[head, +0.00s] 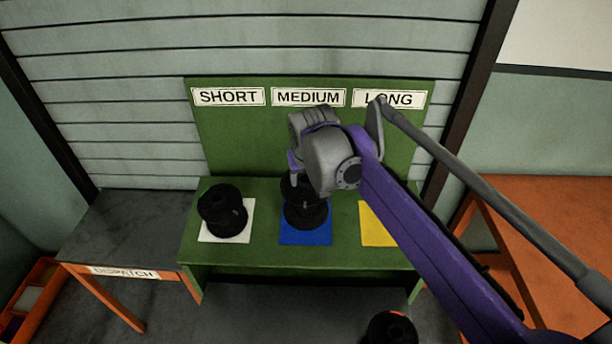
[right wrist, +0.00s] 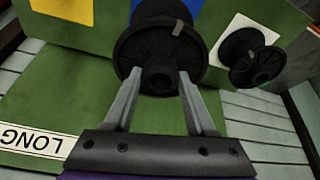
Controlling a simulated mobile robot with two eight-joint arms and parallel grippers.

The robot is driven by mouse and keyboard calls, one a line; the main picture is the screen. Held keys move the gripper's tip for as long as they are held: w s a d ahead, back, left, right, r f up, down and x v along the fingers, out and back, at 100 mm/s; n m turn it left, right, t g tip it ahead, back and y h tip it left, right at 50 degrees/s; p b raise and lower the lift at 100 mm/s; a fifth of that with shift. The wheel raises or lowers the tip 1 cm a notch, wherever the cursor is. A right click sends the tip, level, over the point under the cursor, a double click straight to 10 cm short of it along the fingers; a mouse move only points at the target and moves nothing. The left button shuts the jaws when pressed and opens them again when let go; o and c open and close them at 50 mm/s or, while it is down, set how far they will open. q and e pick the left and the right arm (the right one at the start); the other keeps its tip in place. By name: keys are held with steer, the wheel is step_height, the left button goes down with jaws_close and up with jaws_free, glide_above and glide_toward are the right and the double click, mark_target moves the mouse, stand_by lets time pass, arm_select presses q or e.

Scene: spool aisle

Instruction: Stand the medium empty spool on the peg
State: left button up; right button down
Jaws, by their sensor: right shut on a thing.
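A black spool (head: 306,214) is over the blue square (head: 305,237) below the MEDIUM sign (head: 308,97). My right gripper (head: 299,182) reaches it from above and partly covers its top. In the right wrist view, the two fingers (right wrist: 161,78) are shut on the hub end of this spool (right wrist: 150,48), whose wide flange lies beyond them. A small pale mark (right wrist: 178,28) shows on the flange. The spool looks about upright; I cannot tell whether it touches the blue square. No peg shows; any peg there is hidden. My left gripper is not in view.
Another black spool (head: 222,212) stands on a white square (head: 242,232) below SHORT. A yellow square (head: 374,231) below LONG is partly behind my right arm. A black spool with an orange mark (head: 391,329) is at the bottom edge. A DISPATCH table (head: 125,225) stands left.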

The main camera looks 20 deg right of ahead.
mark_target(306, 192)
steer(key=shift+w+d+f+b, duration=0.15)
steer(key=shift+f+b, duration=0.35)
steer(key=shift+f, duration=0.5)
steer(key=shift+w+f+b, duration=0.2)
steer(key=shift+f+b, duration=0.3)
steer(key=shift+f, duration=0.5)
steer(key=shift+w+d+f+b, duration=0.15)
steer(key=shift+f+b, duration=0.35)
steer(key=shift+f, duration=0.5)
steer(key=shift+c, duration=0.7)
jaws_free()
steer(key=shift+a, duration=0.1)
steer(key=p+v, duration=0.1)
steer(key=v, duration=1)
steer(key=shift+f, duration=0.1)
